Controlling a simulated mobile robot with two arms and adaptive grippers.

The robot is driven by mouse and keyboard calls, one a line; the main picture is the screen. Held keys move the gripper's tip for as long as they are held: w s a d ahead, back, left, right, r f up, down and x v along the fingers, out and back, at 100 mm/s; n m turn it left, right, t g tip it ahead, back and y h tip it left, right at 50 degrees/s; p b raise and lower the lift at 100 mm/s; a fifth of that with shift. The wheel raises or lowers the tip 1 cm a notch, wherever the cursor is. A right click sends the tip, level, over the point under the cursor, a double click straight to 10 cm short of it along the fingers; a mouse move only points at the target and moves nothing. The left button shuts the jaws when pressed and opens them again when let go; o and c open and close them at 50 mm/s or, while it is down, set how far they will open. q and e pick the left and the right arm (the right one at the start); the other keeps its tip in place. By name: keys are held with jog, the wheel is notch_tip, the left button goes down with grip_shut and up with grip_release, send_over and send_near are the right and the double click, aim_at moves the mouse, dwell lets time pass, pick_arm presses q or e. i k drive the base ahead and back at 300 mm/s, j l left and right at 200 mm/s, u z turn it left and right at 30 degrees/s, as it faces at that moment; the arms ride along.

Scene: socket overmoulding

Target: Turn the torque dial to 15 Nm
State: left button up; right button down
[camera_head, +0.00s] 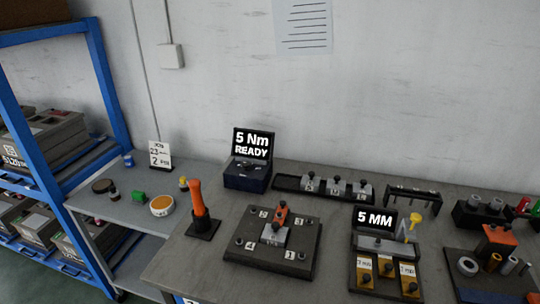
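The torque unit is a dark blue box (246,181) at the back of the workbench, left of centre. Its raised black display (252,143) reads "5 Nm READY" in white. A dark dial (248,165) appears to sit on top of the box, below the display; it is too small to read its pointer or marks. Neither of my grippers shows in the head view, and nothing touches the unit.
An orange-handled tool (197,198) stands upright in front-left of the unit. A dark fixture plate (262,258) with numbered spots lies in front. A rail with knobbed blocks (288,184) stands close on the right. A "5 MM" display (375,219) is farther right.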

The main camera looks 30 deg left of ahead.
aim_at(245, 164)
jog(key=u, duration=1.1)
jog(key=j+z, duration=0.3)
jog(key=j, duration=0.3)
